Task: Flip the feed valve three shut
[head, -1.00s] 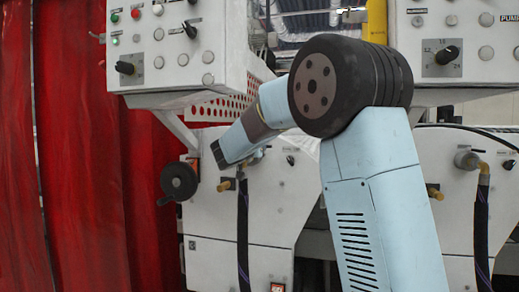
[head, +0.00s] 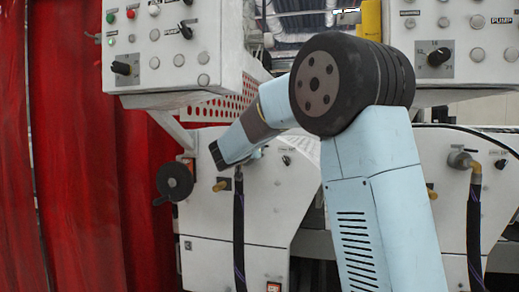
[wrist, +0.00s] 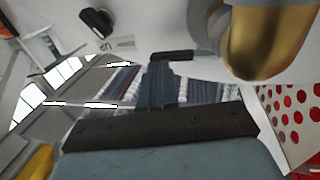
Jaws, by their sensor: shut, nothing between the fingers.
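My gripper (wrist: 160,85) shows in the wrist view as narrow dark fingers, shut and empty, pointing at the white machine face. In the head view only the dark end of my wrist (head: 216,155) shows, in front of the left machine panel. A small black bar (wrist: 172,55) lies at the fingertips; I cannot tell whether it touches them or is a valve handle. A large brass elbow fitting (wrist: 265,40) is close on the right of the wrist view. A black knob (wrist: 97,22) beside a printed label is at the upper left. No readable label identifies feed valve three.
A black handwheel (head: 174,182) stands left of my wrist. A dark hose (head: 239,230) hangs below it. Another brass fitting (head: 474,165) with a hose is at the right. A red curtain (head: 70,150) fills the left.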

